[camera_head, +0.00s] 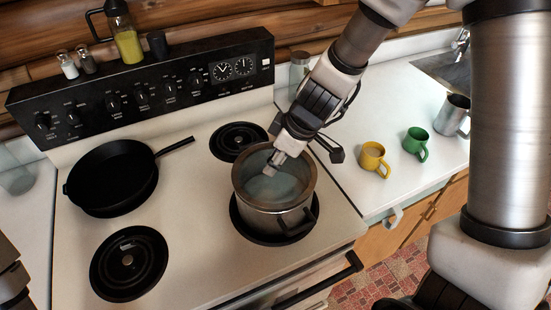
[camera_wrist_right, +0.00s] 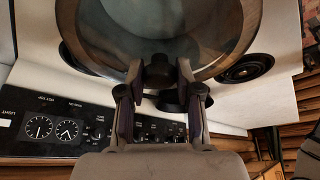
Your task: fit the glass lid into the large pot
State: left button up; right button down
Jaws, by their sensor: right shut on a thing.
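The large pot (camera_head: 272,221) is steel with dark handles and stands on the front right burner. The glass lid (camera_head: 262,187) is round and clear and lies within the outline of the pot's rim. I cannot tell whether it is fully seated or slightly raised. My right gripper (camera_head: 277,160) reaches down over the pot and is shut on the lid's knob. In the right wrist view the fingers close around the dark knob (camera_wrist_right: 157,72), with the glass beyond it. A dark part of my left arm shows at the lower left edge; its fingers cannot be made out.
A black frying pan (camera_head: 113,177) sits on the back left burner. The front left burner (camera_head: 129,262) and back right burner (camera_head: 238,141) are bare. A yellow mug (camera_head: 372,157), a green mug (camera_head: 414,142) and a metal cup (camera_head: 452,115) stand on the right counter.

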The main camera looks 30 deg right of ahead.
aim_at(288, 173)
dwell(0.8)
jog(key=shift+f+b, duration=1)
jog(key=shift+b, duration=0.4)
jog(key=c, duration=0.7)
grip_release()
jog(key=shift+r, duration=0.1)
jog(key=shift+r, duration=0.1)
jog(key=v, duration=0.7)
jog(key=shift+s+r, duration=0.1)
jog(key=shift+s, duration=0.05)
